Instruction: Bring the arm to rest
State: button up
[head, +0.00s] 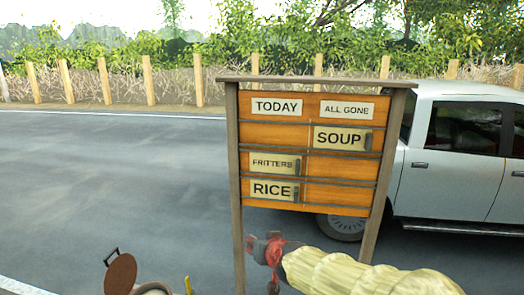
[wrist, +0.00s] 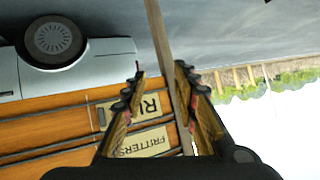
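My gripper (head: 262,262) is at the end of my pale, padded arm, low in the head view, in front of the lower part of the menu board (head: 270,205). In the wrist view my gripper (wrist: 160,72) has its two fingers spread apart with nothing held between them. A wooden post of the board shows in the gap, and I cannot tell how far off it is. The RICE plate (head: 272,190) and FRITTERS plate (head: 273,164) sit in the left column. The SOUP plate (head: 341,138) sits in the right column under ALL GONE.
A silver pickup truck (head: 450,160) stands behind the board at right. A brown round lid (head: 121,272) with a handle is tilted beside a pot at the bottom left. Open grey road (head: 110,180) lies to the left, with wooden fence posts beyond.

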jog(key=s+d+f+g+h+b, duration=0.1)
jog(key=s+d+f+b, duration=0.5)
jog(key=s+f+b, duration=0.3)
jog(key=s+d+f+g+h+b, duration=0.1)
jog(key=s+d+f+g+b, duration=0.1)
jog(key=s+d+f+b, duration=0.4)
jog(key=s+d+f+g+h+b, duration=0.1)
jog(key=s+d+f+g+b, duration=0.1)
jog(key=s+d+f+b, duration=0.5)
jog(key=s+f+b, duration=0.5)
jog(key=s+f, duration=0.2)
jog(key=s, duration=0.4)
jog(key=shift+s+f+m, duration=0.15)
jog(key=shift+s+m, duration=0.1)
jog(key=shift+m, duration=0.15)
